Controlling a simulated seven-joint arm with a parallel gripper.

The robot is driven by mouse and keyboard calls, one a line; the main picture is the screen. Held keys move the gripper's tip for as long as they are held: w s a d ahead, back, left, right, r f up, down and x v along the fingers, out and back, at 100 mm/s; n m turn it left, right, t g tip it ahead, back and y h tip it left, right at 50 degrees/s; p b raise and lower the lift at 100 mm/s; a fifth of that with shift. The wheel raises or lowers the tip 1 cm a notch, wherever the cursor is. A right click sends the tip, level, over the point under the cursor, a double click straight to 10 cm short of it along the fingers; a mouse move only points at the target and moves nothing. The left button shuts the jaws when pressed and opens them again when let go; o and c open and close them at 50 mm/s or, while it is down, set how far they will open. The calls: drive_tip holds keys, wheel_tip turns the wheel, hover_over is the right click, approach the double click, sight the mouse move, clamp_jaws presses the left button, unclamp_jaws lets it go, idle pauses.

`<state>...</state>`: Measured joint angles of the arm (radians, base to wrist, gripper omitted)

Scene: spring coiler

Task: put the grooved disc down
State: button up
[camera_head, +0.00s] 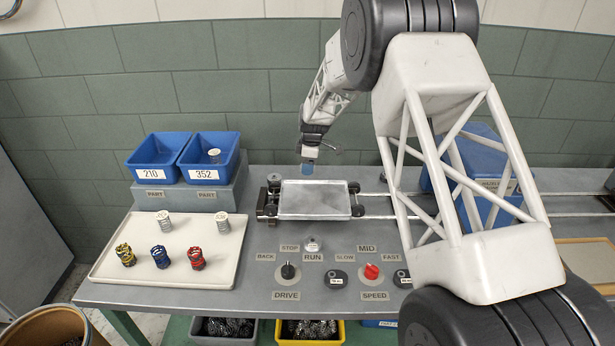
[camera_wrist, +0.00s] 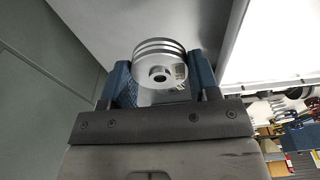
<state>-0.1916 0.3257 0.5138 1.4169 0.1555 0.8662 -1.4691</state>
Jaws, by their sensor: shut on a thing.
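My gripper (camera_head: 307,165) is above the far edge of the grey metal tray on the table, with its blue fingers pointing down. In the wrist view, my gripper (camera_wrist: 160,82) is shut on the grooved disc (camera_wrist: 158,65), a silvery disc with dark grooves around its rim and a central hub with a dark hole. One blue finger is on each side of it. In the head view I cannot make out the held disc.
The grey tray (camera_head: 315,203) sits on a railed carriage and looks empty. A dark round part (camera_head: 273,180) stands left of it. Blue bins (camera_head: 158,160) are at the back left. A cream tray (camera_head: 115,270) holds several springs. Knobs (camera_head: 288,271) line the front.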

drive_tip(key=shift+f, duration=2.45)
drive_tip(key=o, duration=1.1)
drive_tip(key=shift+f, duration=0.15)
drive_tip(key=r, duration=0.4)
drive_tip(key=d+r, duration=0.1)
drive_tip(key=r, duration=0.6)
drive_tip(key=shift+d+r, duration=0.2)
drive_tip(key=shift+r, duration=0.4)
